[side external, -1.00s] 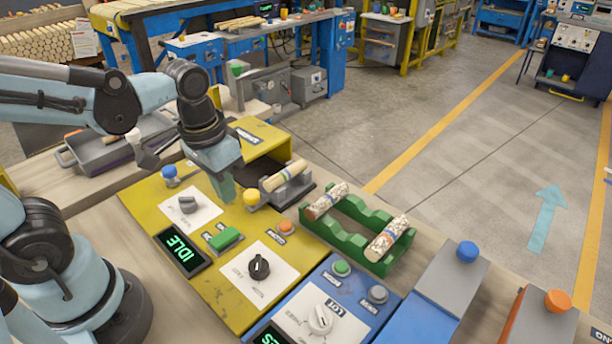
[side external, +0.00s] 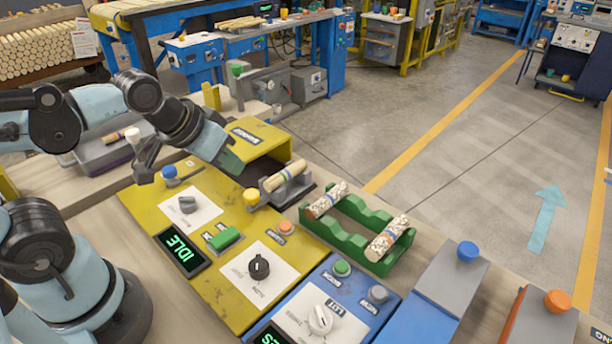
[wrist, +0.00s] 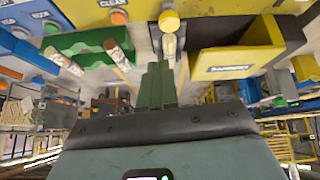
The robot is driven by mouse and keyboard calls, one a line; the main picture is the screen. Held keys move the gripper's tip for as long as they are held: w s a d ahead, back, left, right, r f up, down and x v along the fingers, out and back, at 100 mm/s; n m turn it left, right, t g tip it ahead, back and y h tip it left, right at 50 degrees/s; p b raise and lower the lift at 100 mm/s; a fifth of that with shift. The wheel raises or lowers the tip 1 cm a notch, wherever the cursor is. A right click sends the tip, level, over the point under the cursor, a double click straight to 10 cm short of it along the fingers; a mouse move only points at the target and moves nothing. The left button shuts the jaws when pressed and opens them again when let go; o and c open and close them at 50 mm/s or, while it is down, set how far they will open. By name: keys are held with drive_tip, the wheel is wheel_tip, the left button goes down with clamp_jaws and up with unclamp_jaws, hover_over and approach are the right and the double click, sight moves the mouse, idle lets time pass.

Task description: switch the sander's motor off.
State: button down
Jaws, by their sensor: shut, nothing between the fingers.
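The yellow sander panel (side external: 226,290) lies flat in the side view, with a dark display (side external: 182,250) reading IDLE in green. On it are a grey knob (side external: 187,204), a green rocker switch (side external: 224,239), an orange button (side external: 286,227) and a black knob (side external: 259,267). The yellow sander housing (side external: 262,140) stands at its far end. My gripper (side external: 232,163) is shut and empty, raised in front of the housing and apart from the controls. Its fingers (wrist: 158,85) also show closed together in the wrist view.
A wooden rod (side external: 285,176) rests in a grey holder beside a yellow knob (side external: 251,196). A green rack (side external: 345,238) holds two speckled rods. A blue panel (side external: 330,290) adjoins the yellow one.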

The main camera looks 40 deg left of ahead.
drive_tip(key=s+n+g, duration=0.2)
drive_tip(key=n, duration=0.2)
wheel_tip(320, 180, up, 3)
drive_tip(key=n+g, duration=0.5)
drive_tip(key=n, duration=0.8)
hover_over(215, 248)
drive_tip(key=shift+w+r, duration=0.15)
drive_tip(key=shift+w, duration=0.05)
drive_tip(key=shift+s+f, duration=0.15)
drive_tip(key=shift+f, duration=6.85)
drive_tip(key=shift+f, duration=0.1)
